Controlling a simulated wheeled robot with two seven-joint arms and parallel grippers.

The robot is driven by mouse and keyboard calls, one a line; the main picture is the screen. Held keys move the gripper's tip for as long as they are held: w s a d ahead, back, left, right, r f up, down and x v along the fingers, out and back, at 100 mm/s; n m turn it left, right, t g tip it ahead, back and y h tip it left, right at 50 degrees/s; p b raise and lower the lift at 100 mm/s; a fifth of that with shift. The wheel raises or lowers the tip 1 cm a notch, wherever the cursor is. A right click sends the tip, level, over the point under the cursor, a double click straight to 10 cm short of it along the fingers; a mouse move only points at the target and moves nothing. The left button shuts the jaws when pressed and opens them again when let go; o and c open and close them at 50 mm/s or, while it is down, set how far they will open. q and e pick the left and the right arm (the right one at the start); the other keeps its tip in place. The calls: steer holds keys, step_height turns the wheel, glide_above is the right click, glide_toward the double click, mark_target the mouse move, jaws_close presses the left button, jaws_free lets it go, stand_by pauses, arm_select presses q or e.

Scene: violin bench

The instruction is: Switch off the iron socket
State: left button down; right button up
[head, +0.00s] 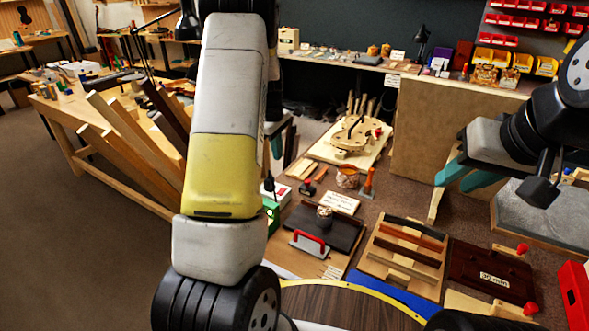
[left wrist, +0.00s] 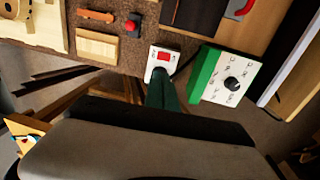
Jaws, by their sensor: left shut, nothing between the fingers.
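The socket (left wrist: 163,62), a small white box with a bright red rocker switch (left wrist: 163,56), shows in the left wrist view. My left gripper (left wrist: 163,84) is shut and empty, its green fingers pointing at the socket. The fingertips are at the socket's near edge, just below the switch; I cannot tell if they touch it. In the head view my left arm hides most of this gripper. My right gripper (head: 457,182) is open and empty at the right of the head view, with its teal fingers apart.
A green box with a white dial panel (left wrist: 231,80) stands close right of the socket. A red-topped tool (left wrist: 131,26) and wooden blocks (left wrist: 97,46) lie to the left. The dark plate (head: 338,222) with a red-handled tool (head: 309,243) and a wooden rack (head: 400,255) occupy the bench.

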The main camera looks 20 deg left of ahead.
mark_target(280, 192)
arm_select(q)
steer(key=f, duration=0.4)
steer(key=w+f, duration=0.1)
steer(key=f, duration=0.8)
steer(key=shift+w+d, duration=0.15)
steer(key=shift+w, duration=0.05)
steer(key=shift+w+f, duration=0.1)
steer(key=shift+f, duration=0.35)
steer(key=shift+w+d+f, duration=0.2)
steer(key=shift+w+f, duration=0.05)
steer(key=shift+f, duration=0.3)
steer(key=shift+s, duration=0.15)
steer(key=shift+s+a+f, duration=0.1)
steer(key=shift+s+a, duration=0.15)
steer(key=shift+s, duration=0.45)
step_height(280, 192, up, 15)
steer(key=shift+s, duration=0.15)
